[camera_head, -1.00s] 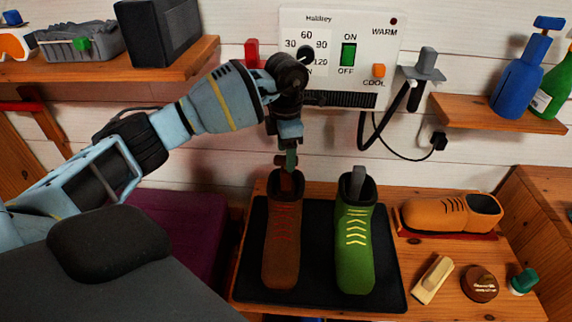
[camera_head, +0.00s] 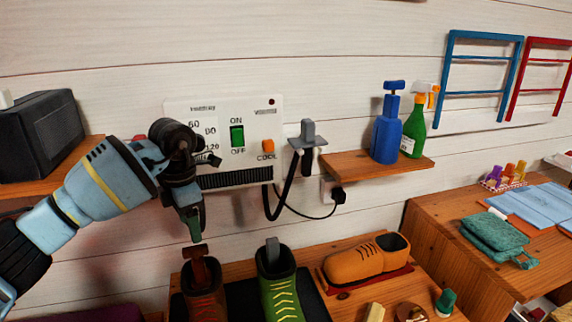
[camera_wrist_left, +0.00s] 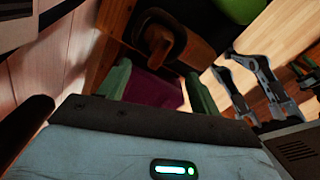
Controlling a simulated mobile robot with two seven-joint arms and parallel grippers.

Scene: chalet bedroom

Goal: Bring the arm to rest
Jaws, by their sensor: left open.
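My left arm comes in from the left in the head view. Its gripper (camera_head: 194,226) points down just above the brown boot (camera_head: 203,303), in front of the white dryer panel (camera_head: 226,130). A brown piece stands up out of that boot, close below the fingertips. In the left wrist view the two green fingers (camera_wrist_left: 160,88) are apart with nothing between them. The brown boot's opening (camera_wrist_left: 160,38) shows beyond them. My right gripper is not in the head view.
The green boot (camera_head: 280,298) stands right of the brown one on a black mat. An orange shoe (camera_head: 362,260) lies further right. A shelf (camera_head: 370,166) holds blue (camera_head: 387,130) and green (camera_head: 414,128) bottles. A desk (camera_head: 440,232) with a teal cloth (camera_head: 495,236) is at the right.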

